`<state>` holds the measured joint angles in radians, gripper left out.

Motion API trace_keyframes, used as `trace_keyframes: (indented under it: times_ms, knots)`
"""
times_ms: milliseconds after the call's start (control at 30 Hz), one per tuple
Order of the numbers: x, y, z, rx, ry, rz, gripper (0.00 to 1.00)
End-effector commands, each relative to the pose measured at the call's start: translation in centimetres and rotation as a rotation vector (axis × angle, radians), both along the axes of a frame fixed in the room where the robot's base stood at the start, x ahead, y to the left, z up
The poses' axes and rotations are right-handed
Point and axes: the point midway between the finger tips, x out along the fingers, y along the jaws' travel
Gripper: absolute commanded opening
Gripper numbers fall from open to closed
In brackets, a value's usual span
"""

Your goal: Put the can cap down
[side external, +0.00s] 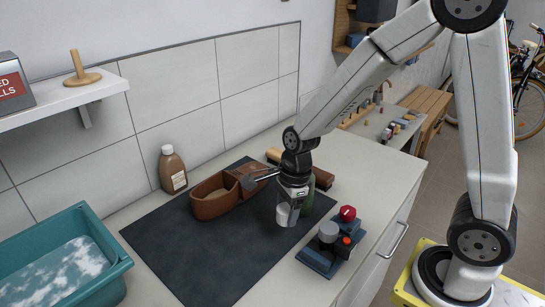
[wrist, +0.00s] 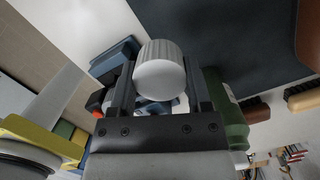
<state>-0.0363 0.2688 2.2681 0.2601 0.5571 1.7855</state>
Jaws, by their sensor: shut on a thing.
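The can cap (wrist: 160,70) is white with a ribbed side. It sits between the two fingers of my gripper (wrist: 160,88) in the wrist view. In the side view my gripper (side external: 289,207) is above the right part of the dark mat (side external: 190,262), and the cap (side external: 283,213) shows pale at its fingertips. My gripper is shut on the cap. I cannot tell how far the cap is above the mat. A green bottle (side external: 308,197) stands close behind the gripper, partly hidden by it; it also shows in the wrist view (wrist: 235,118).
A blue block with red and grey knobs (side external: 318,262) stands at the right front. A brown divided caddy (side external: 215,205) is left of my gripper. A brown bottle (side external: 172,170) stands by the wall, and a teal tub (side external: 112,262) is far left. The mat's front middle is clear.

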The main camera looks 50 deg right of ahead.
Motion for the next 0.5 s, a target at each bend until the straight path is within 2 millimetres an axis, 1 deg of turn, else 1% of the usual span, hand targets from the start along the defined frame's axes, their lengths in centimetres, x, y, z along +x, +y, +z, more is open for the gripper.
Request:
trace_keyframes:
  times_ms: [33,300,500]
  knots:
    - [0.4,0.0,-0.6,0.0,0.003,0.0,0.09]
    - [2.3,0.2,-3.0,0.0,0.002,0.0,0.09]
    - [3.3,0.3,-4.0,0.0,0.001,0.0,0.09]
